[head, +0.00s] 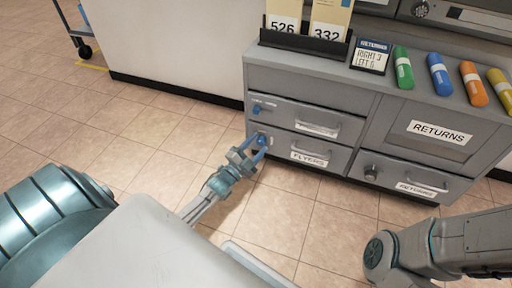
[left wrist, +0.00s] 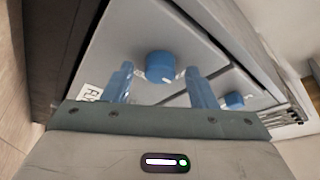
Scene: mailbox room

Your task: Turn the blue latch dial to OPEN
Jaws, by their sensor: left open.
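The blue latch dial (head: 262,140) is on the front of the grey cabinet, at the left end of the FLYERS drawer. In the left wrist view the round blue dial (left wrist: 160,66) sits between my two blue fingertips, a little beyond them. My left gripper (head: 256,147) is open around the line to the dial; I cannot tell whether it touches. A second blue dial (head: 257,108) is on the drawer above; it also shows at the right in the left wrist view (left wrist: 233,100). The dial's OPEN marking is not readable. My right arm shows at lower right, its fingers out of view.
The FLYERS drawer (head: 311,157) and the drawer above look closed. A dark knob (head: 371,172) is on the lower right drawer. The tiled floor (head: 135,135) at left is clear.

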